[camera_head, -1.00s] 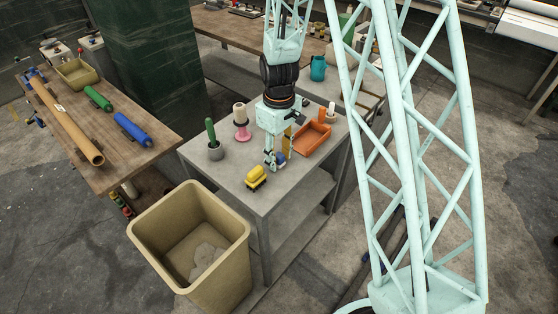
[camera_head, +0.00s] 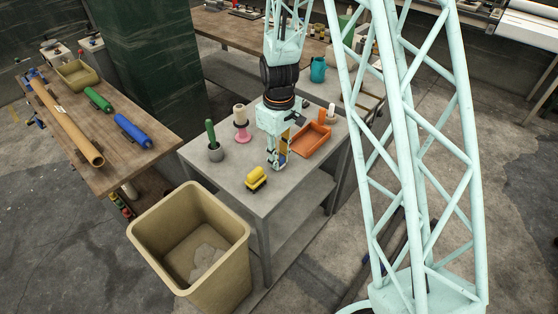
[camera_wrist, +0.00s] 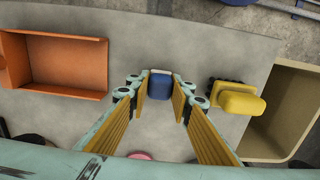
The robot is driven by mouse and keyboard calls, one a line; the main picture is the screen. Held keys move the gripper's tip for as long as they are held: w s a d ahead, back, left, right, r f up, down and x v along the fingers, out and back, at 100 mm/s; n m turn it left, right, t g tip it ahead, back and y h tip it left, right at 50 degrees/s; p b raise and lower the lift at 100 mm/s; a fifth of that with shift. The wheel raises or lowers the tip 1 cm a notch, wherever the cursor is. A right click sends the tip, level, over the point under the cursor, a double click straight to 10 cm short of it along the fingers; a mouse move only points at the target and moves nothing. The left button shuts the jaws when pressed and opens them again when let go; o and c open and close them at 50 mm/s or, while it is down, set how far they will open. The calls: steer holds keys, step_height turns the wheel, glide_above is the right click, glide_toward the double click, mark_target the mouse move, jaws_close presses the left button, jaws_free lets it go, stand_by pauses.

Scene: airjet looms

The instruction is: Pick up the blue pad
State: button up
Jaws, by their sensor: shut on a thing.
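The blue pad (camera_wrist: 160,87) sits between the fingertips of my gripper (camera_wrist: 161,98) in the wrist view, with a finger on each side of it. My gripper is shut on the pad. In the head view my gripper (camera_head: 278,163) points down at the grey table, right of the yellow block, and its fingers mostly hide the pad. I cannot tell whether the pad still touches the table.
A yellow block (camera_head: 257,176) with a dark base stands close by on the grey table (camera_head: 235,188). An orange tray (camera_head: 311,140), a pink stand (camera_head: 242,134) and a potted cactus (camera_head: 215,148) are around. A tan bin (camera_head: 165,240) stands in front.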

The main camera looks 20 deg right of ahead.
steer(key=shift+r, duration=0.1)
steer(key=shift+r+p, duration=0.3)
steer(key=shift+r, duration=1.4)
steer(key=s+a+r, duration=0.1)
steer(key=s, duration=1.5)
steer(key=shift+r, duration=0.25)
steer(key=shift+a, duration=0.1)
steer(key=shift+o, duration=0.7)
steer(key=shift+w, duration=0.15)
steer(key=shift+c, duration=0.4)
steer(key=w+m, duration=0.2)
steer(key=w, duration=0.5)
steer(key=w+m, duration=0.2)
steer(key=w, duration=0.6)
steer(key=w+d+r+m, duration=0.1)
steer(key=w+m, duration=0.1)
steer(key=w, duration=0.6)
steer(key=shift+r, duration=0.1)
steer(key=shift+a, duration=0.1)
